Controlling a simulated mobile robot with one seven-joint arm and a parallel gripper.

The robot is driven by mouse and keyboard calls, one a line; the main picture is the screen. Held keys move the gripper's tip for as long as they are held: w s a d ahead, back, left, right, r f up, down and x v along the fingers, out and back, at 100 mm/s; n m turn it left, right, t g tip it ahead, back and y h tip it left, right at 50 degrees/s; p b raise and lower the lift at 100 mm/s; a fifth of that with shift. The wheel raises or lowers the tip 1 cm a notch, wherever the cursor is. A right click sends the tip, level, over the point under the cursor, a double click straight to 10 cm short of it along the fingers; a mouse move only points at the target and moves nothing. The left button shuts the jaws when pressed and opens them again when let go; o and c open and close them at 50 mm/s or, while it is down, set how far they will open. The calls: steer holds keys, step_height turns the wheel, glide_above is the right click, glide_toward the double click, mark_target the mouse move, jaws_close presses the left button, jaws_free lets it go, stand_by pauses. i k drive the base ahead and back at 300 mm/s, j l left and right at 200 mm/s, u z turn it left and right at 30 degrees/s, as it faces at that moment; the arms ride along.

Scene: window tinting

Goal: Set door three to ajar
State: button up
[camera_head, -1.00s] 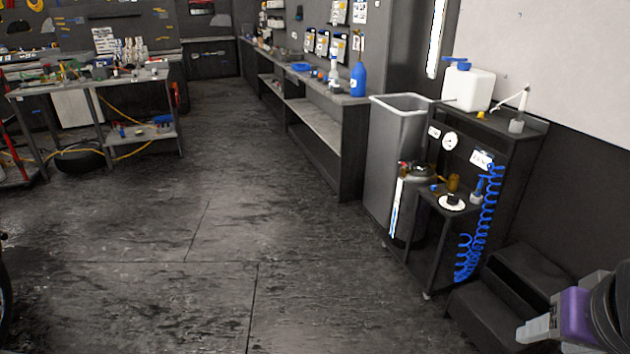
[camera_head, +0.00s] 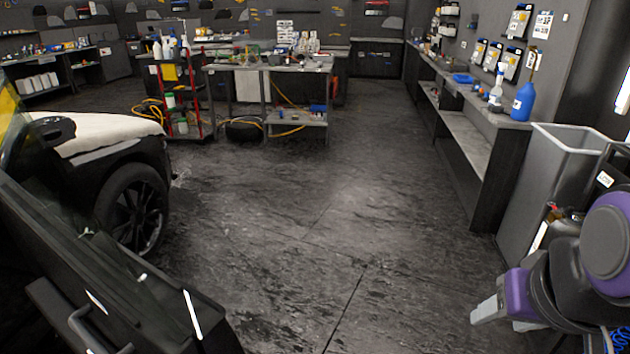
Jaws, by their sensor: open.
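A dark car door (camera_head: 130,285) fills the lower left and sticks out from the car towards me. It appears to stand open, its lower part cut off by the frame edge. A grey handle-like bar (camera_head: 88,328) shows on its near side. No number is visible, so I cannot tell whether this is door three. My gripper (camera_head: 484,311) is at the lower right, pale grey on my purple and black arm. It is open, with nothing seen between its fingers, and far to the right of the door.
The car's front wheel (camera_head: 133,212) and pale hood (camera_head: 95,132) lie beyond the door. A red cart (camera_head: 180,95) and workbench (camera_head: 268,66) stand at the back. A grey bin (camera_head: 545,185) and long counter (camera_head: 460,110) line the right. The middle floor is clear.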

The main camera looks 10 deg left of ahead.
mark_target(85, 308)
steer(key=i+u, duration=0.1)
steer(key=u, duration=0.3)
steer(key=i+l+u, duration=0.1)
steer(key=u, duration=0.3)
steer(key=i+l+u, duration=0.1)
steer(key=u, duration=0.35)
steer(key=i+l+u, duration=0.1)
steer(key=u, duration=0.25)
steer(key=i+l+u, duration=0.15)
steer(key=u, duration=0.2)
steer(key=l+u, duration=0.2)
steer(key=u, duration=0.15)
steer(key=i, duration=0.05)
